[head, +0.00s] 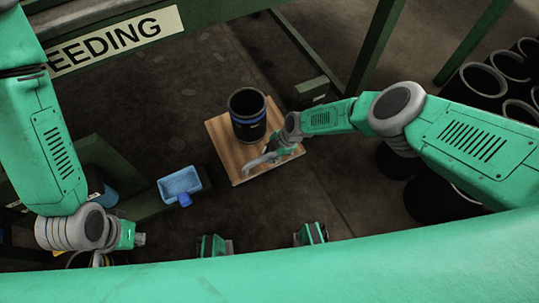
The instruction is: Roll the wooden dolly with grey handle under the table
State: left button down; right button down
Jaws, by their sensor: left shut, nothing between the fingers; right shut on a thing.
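The wooden dolly (223,148) is a light brown square board on the dark floor, near the middle of the head view. A black cylindrical sleeve with a blue band (247,127) stands upright on it. My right gripper (268,159) is at the dolly's near right edge, shut on what looks like its grey handle (252,165), which is partly covered by the gripper. The green table frame (215,14) runs across the top, beyond the dolly. My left gripper (138,239) is at the lower left, small and shut, away from the dolly.
A blue bin (181,183) is left of the dolly. A sign reading "EEDING" (115,40) is on the frame. A green post (376,45) and low rail (305,48) stand behind right. Several black cylinders (483,78) are at far right. Floor near the dolly's front is clear.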

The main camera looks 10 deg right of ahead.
jog(key=c, duration=1.4)
grip_release()
jog(key=shift+s+d, duration=0.1)
jog(key=shift+o, duration=0.2)
jog(key=shift+r, duration=0.1)
jog(key=shift+d+r, duration=0.2)
jog(key=shift+r, duration=0.35)
jog(key=v, duration=1)
jog(key=shift+d+r, duration=0.2)
jog(key=shift+d, duration=0.05)
